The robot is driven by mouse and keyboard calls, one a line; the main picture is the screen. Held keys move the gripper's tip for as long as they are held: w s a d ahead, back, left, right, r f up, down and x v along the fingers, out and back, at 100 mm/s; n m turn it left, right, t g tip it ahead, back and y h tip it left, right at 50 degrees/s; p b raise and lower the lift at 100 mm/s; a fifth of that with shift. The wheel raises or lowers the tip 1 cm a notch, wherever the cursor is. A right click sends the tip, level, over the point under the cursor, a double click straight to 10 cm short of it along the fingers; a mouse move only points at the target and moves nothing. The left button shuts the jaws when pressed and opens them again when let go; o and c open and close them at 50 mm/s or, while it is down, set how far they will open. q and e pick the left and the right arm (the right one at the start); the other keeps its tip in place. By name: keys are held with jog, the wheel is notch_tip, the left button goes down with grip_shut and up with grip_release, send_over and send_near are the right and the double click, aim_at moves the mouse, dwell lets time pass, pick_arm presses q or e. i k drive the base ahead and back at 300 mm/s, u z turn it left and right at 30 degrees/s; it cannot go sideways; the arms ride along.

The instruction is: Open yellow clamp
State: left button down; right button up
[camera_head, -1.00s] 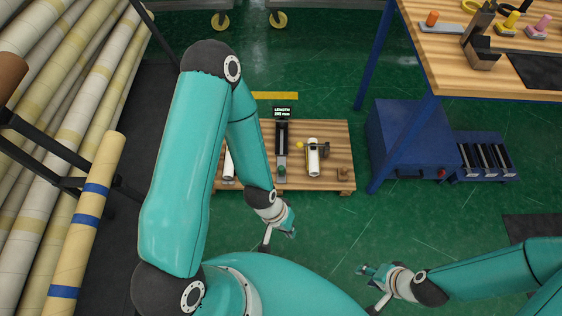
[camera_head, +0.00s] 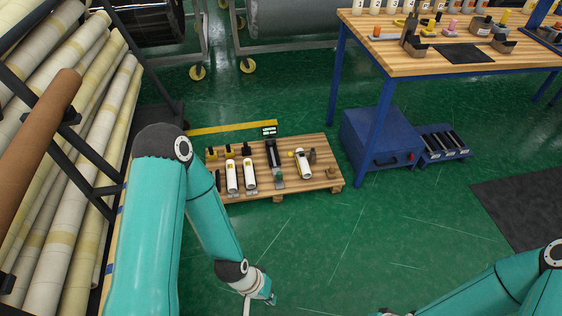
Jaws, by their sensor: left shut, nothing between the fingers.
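A low wooden pallet (camera_head: 233,197) stands on the green floor. On its right part lies a white cylinder (camera_head: 304,166) with a small yellow knob (camera_head: 291,154) at its left side; this looks like the yellow clamp, but its jaw position is too small to tell. My left gripper (camera_head: 271,298) is shut and empty, over the floor in front of the pallet and well apart from it. My right forearm enters at the bottom right; its gripper is below the picture edge.
A blue cabinet (camera_head: 368,140) and workbench (camera_head: 385,62) stand to the right. Wrapped rolls on a rack (camera_head: 62,190) fill the left. The floor in front of the pallet is clear.

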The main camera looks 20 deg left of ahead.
aim_at(290, 153)
jog(key=u, duration=0.5)
jog(key=i, duration=0.95)
jog(key=k, duration=0.65)
jog(key=u, duration=0.25)
jog(key=i, duration=1.6)
jog(key=z, duration=0.35)
